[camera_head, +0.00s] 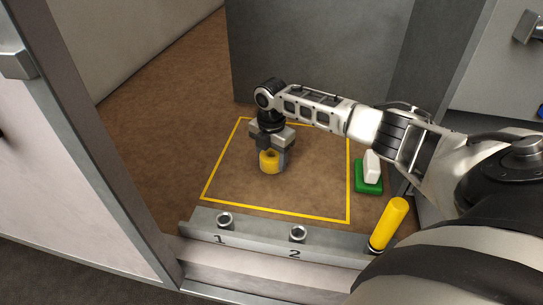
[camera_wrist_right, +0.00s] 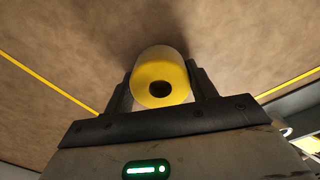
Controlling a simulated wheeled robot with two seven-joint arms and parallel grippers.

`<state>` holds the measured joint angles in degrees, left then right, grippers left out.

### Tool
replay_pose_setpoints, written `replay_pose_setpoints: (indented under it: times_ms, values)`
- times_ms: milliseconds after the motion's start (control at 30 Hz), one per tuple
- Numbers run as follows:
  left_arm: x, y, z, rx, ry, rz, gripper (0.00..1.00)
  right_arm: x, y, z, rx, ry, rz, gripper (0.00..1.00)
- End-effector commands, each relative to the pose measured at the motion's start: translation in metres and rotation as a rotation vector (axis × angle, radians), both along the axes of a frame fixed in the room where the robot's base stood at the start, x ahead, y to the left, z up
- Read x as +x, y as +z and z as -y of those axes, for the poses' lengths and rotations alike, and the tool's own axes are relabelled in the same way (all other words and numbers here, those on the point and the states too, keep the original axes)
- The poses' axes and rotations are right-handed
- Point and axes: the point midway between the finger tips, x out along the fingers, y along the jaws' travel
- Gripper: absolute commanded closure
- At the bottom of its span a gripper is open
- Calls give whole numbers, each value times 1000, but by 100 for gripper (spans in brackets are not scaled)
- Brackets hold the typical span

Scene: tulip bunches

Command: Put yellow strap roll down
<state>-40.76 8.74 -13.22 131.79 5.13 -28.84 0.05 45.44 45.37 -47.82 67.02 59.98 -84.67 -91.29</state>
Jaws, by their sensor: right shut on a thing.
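The yellow strap roll (camera_head: 269,163) is a short yellow cylinder with a dark centre hole. It is inside the yellow-outlined square on the brown floor. My right gripper (camera_head: 272,152) points down over it and is shut on it. In the right wrist view the roll (camera_wrist_right: 161,80) sits between the two dark fingers of the gripper (camera_wrist_right: 161,90). I cannot tell whether its underside touches the floor. My left gripper does not show.
The yellow outline (camera_head: 275,212) surrounds bare brown floor. A green block with a white top (camera_head: 369,180) and a yellow cylinder (camera_head: 388,225) stand to its right. A grey rail (camera_head: 258,229) marked 1 and 2, with round sockets, runs along the front. Grey panels stand behind.

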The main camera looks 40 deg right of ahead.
Motion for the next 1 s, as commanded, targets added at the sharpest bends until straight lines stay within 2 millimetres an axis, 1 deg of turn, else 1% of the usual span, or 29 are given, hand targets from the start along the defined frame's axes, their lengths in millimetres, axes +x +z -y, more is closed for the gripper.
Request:
replay_pose_setpoints:
  times_ms: [33,67,100,367,467,567,800,900,1000]
  values:
    - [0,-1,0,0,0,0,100,0,-2,0,0,0,0,41]
    - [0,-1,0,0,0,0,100,0,-1,0,0,0,0,32]
    - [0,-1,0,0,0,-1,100,0,-1,0,0,0,0,22]
    - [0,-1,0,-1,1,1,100,0,-1,0,0,0,0,22]
    - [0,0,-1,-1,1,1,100,0,4,0,0,1,0,22]
    - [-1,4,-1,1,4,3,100,1,17,0,2,1,3,22]
    - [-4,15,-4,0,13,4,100,1,69,0,0,1,4,22]
    - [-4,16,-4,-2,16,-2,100,1,89,0,1,1,3,22]
    - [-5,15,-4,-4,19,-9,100,1,105,0,1,0,2,22]
